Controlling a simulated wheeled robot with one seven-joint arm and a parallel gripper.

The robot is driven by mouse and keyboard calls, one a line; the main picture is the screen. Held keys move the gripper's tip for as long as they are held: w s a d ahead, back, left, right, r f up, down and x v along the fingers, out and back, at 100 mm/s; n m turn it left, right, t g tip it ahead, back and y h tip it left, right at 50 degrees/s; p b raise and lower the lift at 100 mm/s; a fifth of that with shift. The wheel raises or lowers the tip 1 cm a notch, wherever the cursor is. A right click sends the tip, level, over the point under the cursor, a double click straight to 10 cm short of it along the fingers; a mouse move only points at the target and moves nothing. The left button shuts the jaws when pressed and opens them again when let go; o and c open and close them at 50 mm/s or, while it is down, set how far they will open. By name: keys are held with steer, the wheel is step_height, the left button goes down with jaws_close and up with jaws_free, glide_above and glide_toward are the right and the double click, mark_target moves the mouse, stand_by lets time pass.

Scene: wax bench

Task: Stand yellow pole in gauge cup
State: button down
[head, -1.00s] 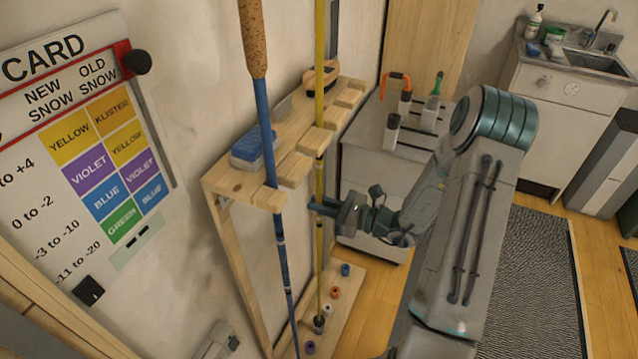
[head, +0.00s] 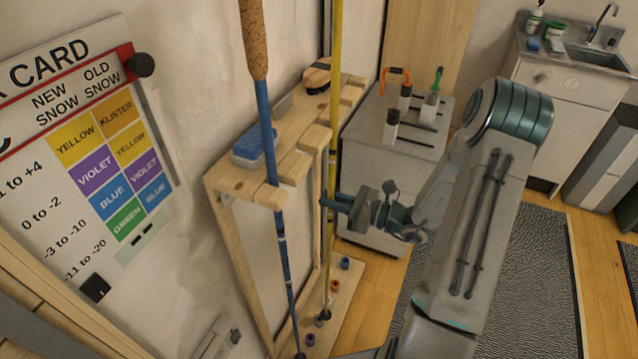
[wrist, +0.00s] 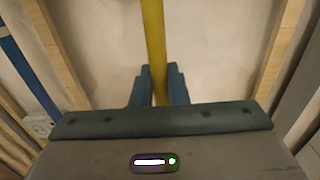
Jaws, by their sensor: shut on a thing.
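The yellow pole (head: 335,75) stands nearly upright in the head view, just right of the wooden rack's slat ends. My gripper (head: 328,203) is shut on it below the rack's shelf. The wrist view also shows the yellow pole (wrist: 154,45) running between the gripper's two fingers (wrist: 158,88). The pole's lower end is near a small grey piece (head: 322,319) above the rack's base board; whether it touches the board is unclear. I cannot tell which item is the gauge cup; several small coloured cups, including a blue one (head: 345,263) and a red one (head: 334,286), sit on the board.
A blue pole with a cork grip (head: 265,120) stands in the wooden rack (head: 235,180), left of the yellow one. The shelf bears a blue box (head: 252,148) and a brush (head: 318,76). A grey cabinet (head: 385,175) with tools stands behind my gripper.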

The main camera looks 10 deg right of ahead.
steer(key=v, duration=0.8)
stand_by(0.4)
steer(key=shift+s+a, duration=0.1)
steer(key=shift+a, duration=0.05)
